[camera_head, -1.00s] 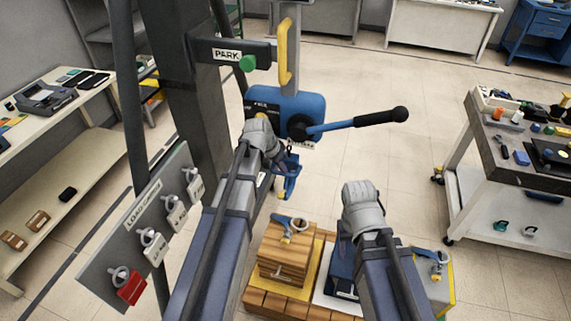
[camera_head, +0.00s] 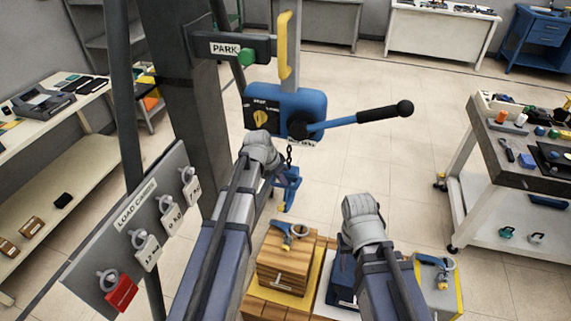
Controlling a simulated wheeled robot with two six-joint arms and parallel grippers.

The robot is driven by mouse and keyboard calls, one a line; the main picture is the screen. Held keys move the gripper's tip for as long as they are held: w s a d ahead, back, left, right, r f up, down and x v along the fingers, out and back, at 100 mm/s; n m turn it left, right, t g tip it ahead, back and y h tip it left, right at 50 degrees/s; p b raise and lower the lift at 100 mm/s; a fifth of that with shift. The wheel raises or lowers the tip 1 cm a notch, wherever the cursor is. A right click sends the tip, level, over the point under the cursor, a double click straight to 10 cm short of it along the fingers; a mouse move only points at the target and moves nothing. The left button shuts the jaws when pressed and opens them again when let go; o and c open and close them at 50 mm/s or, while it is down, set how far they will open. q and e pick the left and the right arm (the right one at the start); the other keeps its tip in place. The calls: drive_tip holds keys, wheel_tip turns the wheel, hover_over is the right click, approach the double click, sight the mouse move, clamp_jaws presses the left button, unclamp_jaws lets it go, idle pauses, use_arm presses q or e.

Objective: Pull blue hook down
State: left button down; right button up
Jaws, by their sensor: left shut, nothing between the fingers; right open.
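The blue hook (camera_head: 290,188) hangs on a short dark chain below the blue hoist body (camera_head: 300,106), which has a black-handled lever (camera_head: 365,116) pointing right. My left gripper (camera_head: 262,143) is shut and empty, just left of the chain and a little above the hook. It partly covers the hoist's lower left edge; I cannot tell whether it touches anything. My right gripper (camera_head: 361,206) is open and empty, over the floor and loads to the right of the hook. Its fingertips are hard to make out.
Below stand a wooden block load (camera_head: 283,272) with a blue-grey shackle, a dark blue load (camera_head: 342,270) and a grey-yellow load (camera_head: 443,290). A load cards board (camera_head: 130,235) is at left. A grey post (camera_head: 195,100) stands behind my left arm. A tool cart is at right.

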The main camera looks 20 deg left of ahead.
use_arm(q)
drive_tip(key=s+r+p, duration=0.4)
drive_tip(key=s, duration=0.1)
idle(0.4)
drive_tip(key=shift+a, duration=0.1)
drive_tip(key=s+d+f+n+g+y+b, duration=0.1)
drive_tip(key=s+d+f+g+y, duration=0.1)
drive_tip(key=s+d, duration=0.5)
drive_tip(key=s+d+f+n+g+y+b, duration=0.1)
drive_tip(key=s+d+f+g+b, duration=0.1)
drive_tip(key=s+d, duration=0.4)
drive_tip(key=s+f, duration=0.1)
drive_tip(key=s, duration=0.4)
drive_tip(key=shift+s+d+n+y+b, duration=0.3)
drive_tip(key=shift+s+d+y, duration=0.05)
drive_tip(key=shift+s+y, duration=0.05)
idle(3.0)
